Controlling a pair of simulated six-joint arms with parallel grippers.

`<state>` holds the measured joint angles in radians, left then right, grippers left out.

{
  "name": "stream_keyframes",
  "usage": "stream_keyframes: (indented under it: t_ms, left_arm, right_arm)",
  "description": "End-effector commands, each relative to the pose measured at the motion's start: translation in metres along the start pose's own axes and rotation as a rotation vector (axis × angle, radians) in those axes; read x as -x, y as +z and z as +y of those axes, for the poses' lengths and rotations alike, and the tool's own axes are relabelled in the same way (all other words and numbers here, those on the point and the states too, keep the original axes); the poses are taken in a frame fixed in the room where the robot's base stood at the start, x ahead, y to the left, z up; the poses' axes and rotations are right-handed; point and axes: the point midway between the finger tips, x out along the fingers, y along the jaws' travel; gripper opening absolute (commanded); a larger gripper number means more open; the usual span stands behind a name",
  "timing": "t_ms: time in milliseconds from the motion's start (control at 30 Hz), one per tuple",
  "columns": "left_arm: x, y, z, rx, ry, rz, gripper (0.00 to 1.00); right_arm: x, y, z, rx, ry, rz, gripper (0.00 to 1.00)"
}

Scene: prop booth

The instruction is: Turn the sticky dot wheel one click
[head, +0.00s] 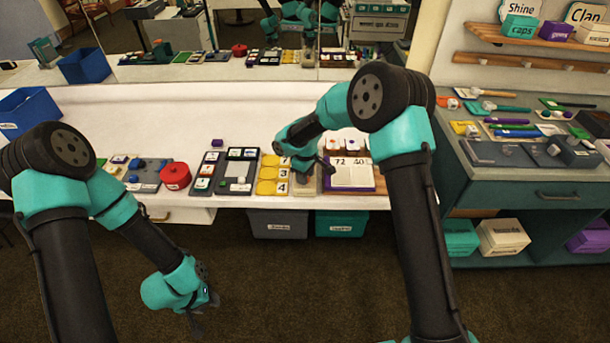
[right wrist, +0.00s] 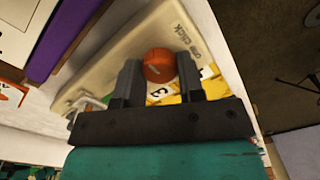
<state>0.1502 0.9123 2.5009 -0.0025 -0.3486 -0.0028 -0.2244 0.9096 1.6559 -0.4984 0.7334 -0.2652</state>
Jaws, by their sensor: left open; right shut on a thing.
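The sticky dot wheel shows in the right wrist view as a round orange-red knob (right wrist: 159,62) on a beige plate (right wrist: 112,62) printed "one click". My right gripper (right wrist: 158,78) has its two dark fingers on either side of the knob and is shut on it. In the head view the same beige plate (head: 304,189) lies near the counter's front edge. There the wheel is hidden behind my right gripper (head: 308,177). My left gripper (head: 203,308) is open and empty, low over the floor in front of the counter.
Left of the plate are yellow number cards (head: 266,187) and a dark tray (head: 226,172). Right of it is a purple-edged board (head: 351,178) with "72" and "40" on it. A red round container (head: 175,177) and a blue bin (head: 28,106) stand further left.

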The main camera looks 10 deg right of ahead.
Motion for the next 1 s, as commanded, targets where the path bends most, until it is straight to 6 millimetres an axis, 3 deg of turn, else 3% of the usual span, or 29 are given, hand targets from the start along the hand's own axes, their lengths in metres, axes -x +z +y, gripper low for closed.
stream_keyframes:
  t_ms: [467, 500, 700, 1000]
  left_arm:
    - [0.0, 0.0, 0.0, 0.0, 0.0, 0.0, 0.43]
    - [0.0, 0.0, 0.0, 0.0, 0.0, 0.0, 0.43]
    - [0.0, 0.0, 0.0, 0.0, 0.0, 0.0, 0.43]
    - [0.0, 0.0, 0.0, 0.0, 0.0, 0.0, 0.43]
  right_arm:
    - [0.0004, -0.0002, 0.0001, 0.017, 0.001, 0.0, 0.12]
    - [0.0004, -0.0002, 0.0001, 0.017, 0.001, 0.0, 0.39]
    - [0.0003, -0.0001, 0.0001, 0.017, 0.0, 0.0, 0.58]
    - [0.001, -0.0001, 0.0001, 0.016, 0.0, 0.0, 0.61]
